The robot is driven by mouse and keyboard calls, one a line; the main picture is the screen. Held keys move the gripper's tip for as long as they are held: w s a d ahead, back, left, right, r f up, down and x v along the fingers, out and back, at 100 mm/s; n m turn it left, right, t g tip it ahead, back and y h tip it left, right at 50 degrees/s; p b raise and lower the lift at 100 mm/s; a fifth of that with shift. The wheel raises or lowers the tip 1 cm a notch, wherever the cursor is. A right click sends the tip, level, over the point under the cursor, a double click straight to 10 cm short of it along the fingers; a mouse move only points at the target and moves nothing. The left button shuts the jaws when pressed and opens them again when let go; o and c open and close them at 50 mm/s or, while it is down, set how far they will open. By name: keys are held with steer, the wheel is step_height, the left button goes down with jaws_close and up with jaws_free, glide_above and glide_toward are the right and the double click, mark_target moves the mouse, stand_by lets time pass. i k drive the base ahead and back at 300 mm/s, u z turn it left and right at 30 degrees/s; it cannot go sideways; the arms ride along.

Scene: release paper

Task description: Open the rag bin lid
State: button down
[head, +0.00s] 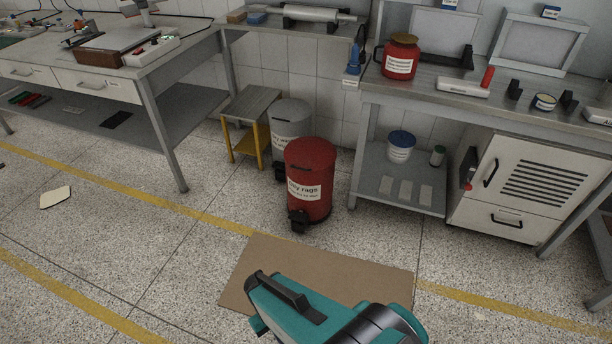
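The red rag bin (309,200) stands upright on the speckled floor near the middle of the head view. Its white label ends in "rags"; the left part of the first word is hard to read. Its round red lid (312,151) looks shut, with a small dark bar or slot at its front. A black foot pedal (299,221) sticks out low at the front. A teal and black part of my own arm shows at the bottom of the view, in front of the bin and apart from it. No gripper fingers can be made out.
A grey bin (291,121) and a small yellow-legged stool (247,120) stand behind the rag bin. A workbench with a shelf (399,192) is close on its right. A brown mat (262,272) lies on open floor in front. A white cabinet (478,205) stands farther right.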

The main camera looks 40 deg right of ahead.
mark_target(308, 154)
steer(key=z, duration=0.05)
steer(key=i, duration=1)
steer(key=u, duration=0.05)
